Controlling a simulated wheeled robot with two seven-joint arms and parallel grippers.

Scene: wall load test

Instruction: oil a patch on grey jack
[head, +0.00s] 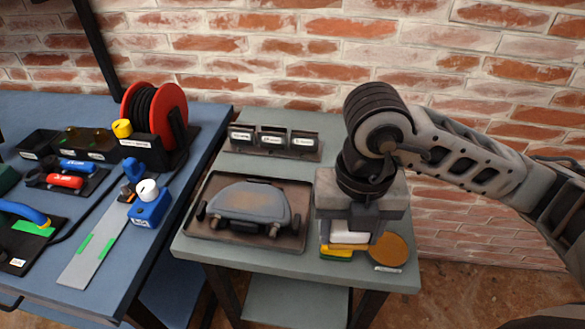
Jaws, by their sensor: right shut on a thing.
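The grey jack (248,203) lies in a dark shallow tray (204,232) on the small grey-green table. My right gripper (348,236) points down over the table, to the right of the tray, and is shut on a white block-like thing (350,238). The gripper body hides the top of that thing. A yellow piece (336,253) shows just below it; I cannot tell whether the two are joined. A round amber-brown disc or dish (388,250) lies to its right. My left gripper is not in view.
Three small dark labelled bins (273,141) stand at the table's back. The blue bench (205,135) at left holds a red cable reel (182,105), a blue-and-white device (149,205) and several tools. A brick wall (290,60) closes the back.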

